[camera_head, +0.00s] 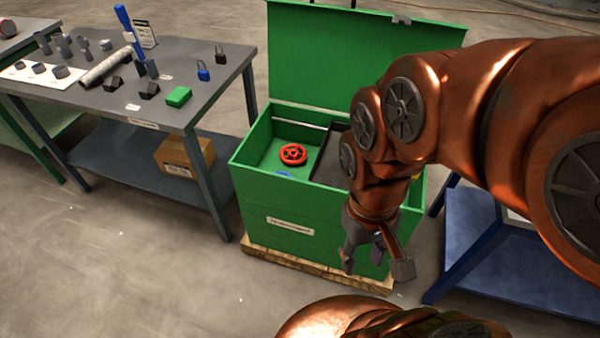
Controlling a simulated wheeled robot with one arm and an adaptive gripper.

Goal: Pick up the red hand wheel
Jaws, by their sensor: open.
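The red hand wheel (293,154) lies inside the open green box (270,205), in its left part on the box floor. It is small, round and spoked, and shows whole. My gripper (372,268) hangs in front of the box, outside its front wall, to the right of and nearer than the wheel. Its fingers are apart with nothing seen between them. My arm comes in from the right and covers the right part of the box.
The box lid (360,60) stands raised at the back. A dark tray (331,155) sits right of the wheel, and a small blue item (283,174) shows near the front wall. A grey workbench (180,62) with several tools stands left; a blue table (470,232) stands right.

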